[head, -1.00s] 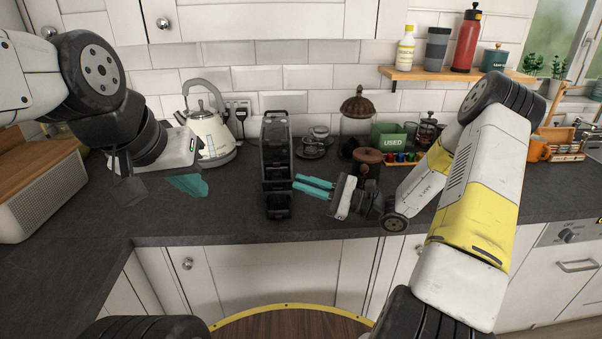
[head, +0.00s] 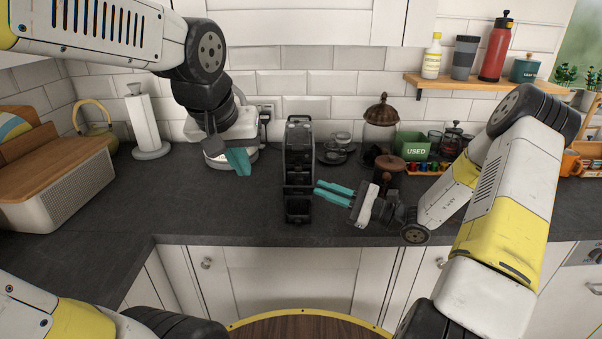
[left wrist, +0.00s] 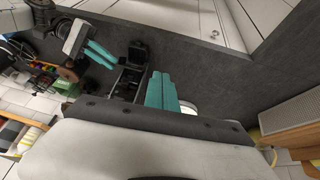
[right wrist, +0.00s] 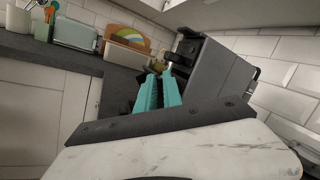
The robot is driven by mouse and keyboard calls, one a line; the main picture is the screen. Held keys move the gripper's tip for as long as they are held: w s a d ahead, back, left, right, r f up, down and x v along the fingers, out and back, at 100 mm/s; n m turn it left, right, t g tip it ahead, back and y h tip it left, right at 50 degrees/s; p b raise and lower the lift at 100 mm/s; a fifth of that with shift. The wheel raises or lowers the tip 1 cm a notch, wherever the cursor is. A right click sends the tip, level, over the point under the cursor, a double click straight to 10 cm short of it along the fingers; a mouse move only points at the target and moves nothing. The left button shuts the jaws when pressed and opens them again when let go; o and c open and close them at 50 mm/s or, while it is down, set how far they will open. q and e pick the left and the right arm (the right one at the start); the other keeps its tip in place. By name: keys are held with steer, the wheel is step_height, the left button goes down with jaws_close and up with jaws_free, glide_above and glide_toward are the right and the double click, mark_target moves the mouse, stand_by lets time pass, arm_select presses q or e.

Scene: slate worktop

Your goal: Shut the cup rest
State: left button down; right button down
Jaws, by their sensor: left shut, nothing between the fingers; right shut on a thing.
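The black coffee machine (head: 299,150) stands on the worktop, with its cup rest (head: 298,211) low at the front, sticking out toward me. The machine also shows in the left wrist view (left wrist: 127,84) and, as a dark grey body, in the right wrist view (right wrist: 222,68). My right gripper (head: 318,189) is at the machine's lower right front, its teal fingers closed on a small part at the cup rest; the grip point is mostly hidden. Its fingers fill the middle of the right wrist view (right wrist: 158,88). My left gripper (head: 240,162) is shut and empty, left of the machine.
Glass cups (head: 338,148), a brown-lidded jar (head: 388,163) and a green box (head: 412,145) are right of the machine. A bread bin (head: 65,185) is at left.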

arm_select(q)
steer(key=y, duration=0.1)
glide_toward(299, 187)
step_height(299, 187, up, 4)
steer(key=x, duration=1)
steer(key=shift+w+a+f, duration=0.15)
steer(key=shift+w+f, duration=0.1)
steer(key=shift+f, duration=0.05)
steer(key=shift+s+f, duration=0.55)
steer(key=shift+s, duration=0.2)
arm_select(e)
steer(key=shift+w, duration=0.1)
steer(key=c, duration=1.6)
jaws_free()
steer(key=shift+r, duration=0.1)
steer(key=shift+o, duration=0.3)
